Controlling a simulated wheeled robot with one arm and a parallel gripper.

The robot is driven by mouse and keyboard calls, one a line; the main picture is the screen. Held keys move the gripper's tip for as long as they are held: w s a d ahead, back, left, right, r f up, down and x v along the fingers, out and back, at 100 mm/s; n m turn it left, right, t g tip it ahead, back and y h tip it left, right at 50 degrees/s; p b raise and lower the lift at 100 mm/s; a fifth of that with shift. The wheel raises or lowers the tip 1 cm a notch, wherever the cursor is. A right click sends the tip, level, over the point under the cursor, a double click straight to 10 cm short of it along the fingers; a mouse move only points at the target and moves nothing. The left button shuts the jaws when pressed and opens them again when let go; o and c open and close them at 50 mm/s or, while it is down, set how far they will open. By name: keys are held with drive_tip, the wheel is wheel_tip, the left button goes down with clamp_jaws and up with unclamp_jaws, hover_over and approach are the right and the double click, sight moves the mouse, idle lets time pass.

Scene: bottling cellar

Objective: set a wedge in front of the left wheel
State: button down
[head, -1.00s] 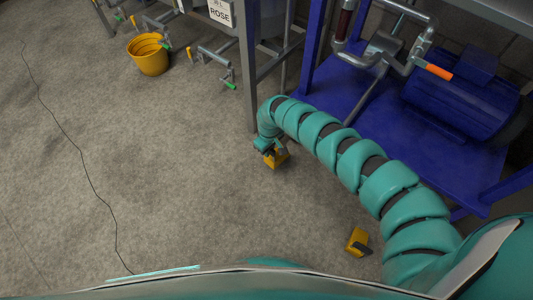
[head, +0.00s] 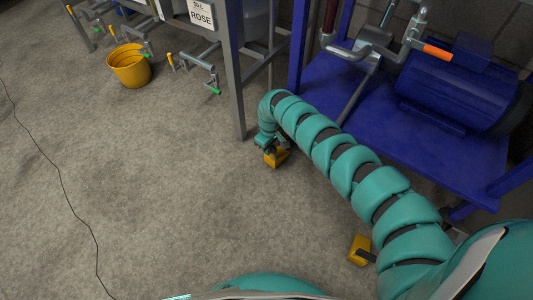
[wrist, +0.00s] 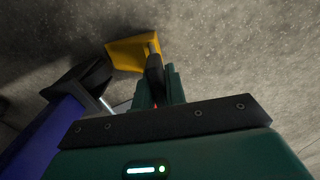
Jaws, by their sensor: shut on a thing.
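My gripper (head: 271,147) is shut on a yellow wedge (head: 277,158), low over the floor near the grey stand's leg. In the wrist view the wedge (wrist: 128,53) shows beyond the gripper fingers (wrist: 155,80); I cannot tell whether it touches the floor. To its left there, a blue leg ends in a black part (wrist: 82,78) that looks like a wheel, apart from the wedge. In the head view my arm hides that wheel. A second yellow wedge (head: 359,249) with a dark handle lies on the floor beside my arm, nearer my base.
A blue frame (head: 345,95) carries a blue motor (head: 462,85) and pipes with an orange handle (head: 437,52). A grey stand leg (head: 233,80) is close beyond my gripper. A yellow bucket (head: 129,68) stands at the upper left.

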drive_tip(key=shift+w+d, duration=0.2)
drive_tip(key=c, duration=1.4)
unclamp_jaws()
drive_tip(key=shift+o, duration=0.2)
drive_tip(key=shift+r, duration=0.1)
wheel_tip(320, 180, up, 17)
drive_tip(key=p, duration=0.9)
drive_tip(key=shift+s, duration=0.1)
